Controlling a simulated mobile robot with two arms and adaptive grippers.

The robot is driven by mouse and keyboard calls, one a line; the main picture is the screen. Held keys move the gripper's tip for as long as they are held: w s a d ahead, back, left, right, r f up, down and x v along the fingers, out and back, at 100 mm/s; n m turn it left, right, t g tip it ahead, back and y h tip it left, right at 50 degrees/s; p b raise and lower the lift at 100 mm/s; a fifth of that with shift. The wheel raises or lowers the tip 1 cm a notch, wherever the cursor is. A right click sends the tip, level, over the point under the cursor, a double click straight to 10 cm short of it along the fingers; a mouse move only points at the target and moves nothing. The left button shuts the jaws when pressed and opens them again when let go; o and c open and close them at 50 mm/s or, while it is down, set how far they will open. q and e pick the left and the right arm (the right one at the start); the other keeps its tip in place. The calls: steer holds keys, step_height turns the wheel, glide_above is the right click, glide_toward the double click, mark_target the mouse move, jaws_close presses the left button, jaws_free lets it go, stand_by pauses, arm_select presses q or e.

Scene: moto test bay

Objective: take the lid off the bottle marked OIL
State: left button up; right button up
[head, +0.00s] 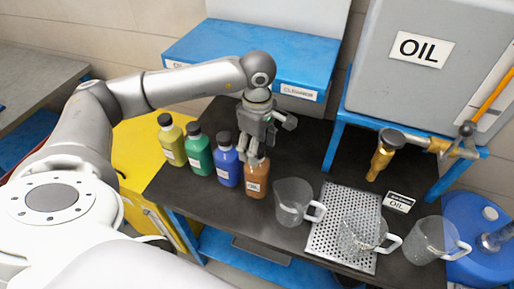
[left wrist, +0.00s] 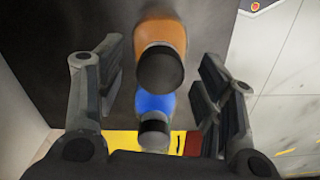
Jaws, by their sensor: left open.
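The brown-orange bottle (head: 257,180) stands upright on the dark table, its small white label too small to read with certainty. My left gripper (head: 254,160) is right above it, and its fingers hide the bottle's lid in the head view. In the left wrist view the bottle (left wrist: 162,35) shows its black lid (left wrist: 160,69) between the two open, spread fingers of my gripper (left wrist: 160,85). Neither finger visibly touches the lid there. My right gripper is not in view.
Blue (head: 229,168), green (head: 199,155) and yellow (head: 171,145) bottles with black lids stand in a row to the left. A clear jug (head: 292,203) stands close on the right. Two more jugs, a perforated metal plate (head: 325,240) and a brass tap (head: 380,160) are farther right.

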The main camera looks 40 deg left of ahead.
arm_select(q)
steer(key=c, duration=0.8)
steer(key=shift+r, duration=0.1)
